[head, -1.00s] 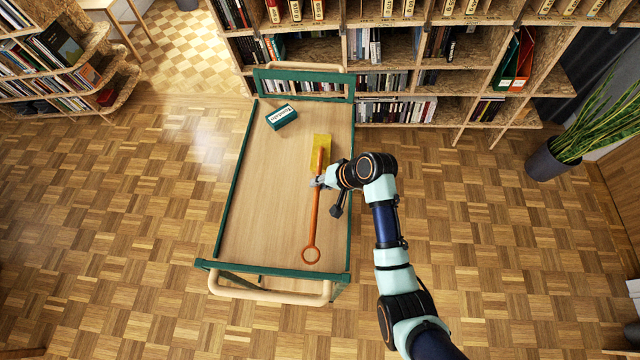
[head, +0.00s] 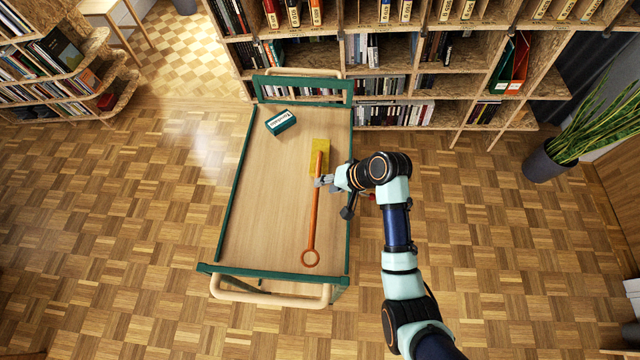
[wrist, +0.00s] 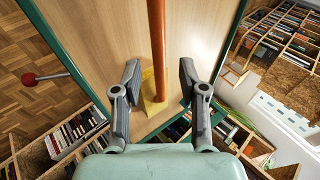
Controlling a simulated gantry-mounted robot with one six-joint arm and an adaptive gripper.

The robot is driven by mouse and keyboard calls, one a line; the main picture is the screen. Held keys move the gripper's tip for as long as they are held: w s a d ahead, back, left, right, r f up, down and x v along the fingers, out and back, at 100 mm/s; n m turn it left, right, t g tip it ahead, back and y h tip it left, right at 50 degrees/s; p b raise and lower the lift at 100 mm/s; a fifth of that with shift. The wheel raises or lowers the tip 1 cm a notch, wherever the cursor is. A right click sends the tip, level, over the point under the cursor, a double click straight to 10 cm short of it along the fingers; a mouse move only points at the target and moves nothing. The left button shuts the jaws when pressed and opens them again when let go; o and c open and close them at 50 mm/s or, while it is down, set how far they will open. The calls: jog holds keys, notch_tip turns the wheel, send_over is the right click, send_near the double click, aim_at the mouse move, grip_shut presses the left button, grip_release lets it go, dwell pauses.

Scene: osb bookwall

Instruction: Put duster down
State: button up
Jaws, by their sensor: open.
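The duster has an orange handle (head: 314,215) with a ring at its near end and a yellow head (head: 319,153). It lies lengthwise on the right half of the wooden cart top (head: 270,185). My gripper (head: 322,181) is by the handle, just below the yellow head. In the wrist view my gripper (wrist: 155,85) is open, with one finger on each side of the handle (wrist: 157,35) and gaps visible on both sides. The yellow head (wrist: 152,90) shows between and beyond the fingers.
A dark teal box (head: 280,122) with a white label lies at the cart's far left. Green rails (head: 237,180) edge the cart top. Bookshelves (head: 400,85) stand behind the cart, and a potted plant (head: 548,162) stands at right.

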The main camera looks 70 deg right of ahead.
jog(key=p+v, duration=0.1)
jog(key=v, duration=0.6)
jog(key=shift+r, duration=0.15)
jog(key=shift+s, duration=0.1)
jog(key=w+a+r+n, duration=0.5)
jog(key=w+a, duration=0.6)
jog(key=w+a+r+n+t, duration=0.2)
jog(key=a+r+n, duration=0.3)
jog(key=a, duration=0.8)
jog(key=w+a+r+n+t, duration=0.2)
jog(key=a+r+n, duration=0.3)
jog(key=a, duration=0.8)
notch_tip(320, 180, up, 4)
jog(key=shift+a+f+t, duration=0.2)
jog(key=shift+t, duration=0.5)
jog(key=shift+p, duration=0.3)
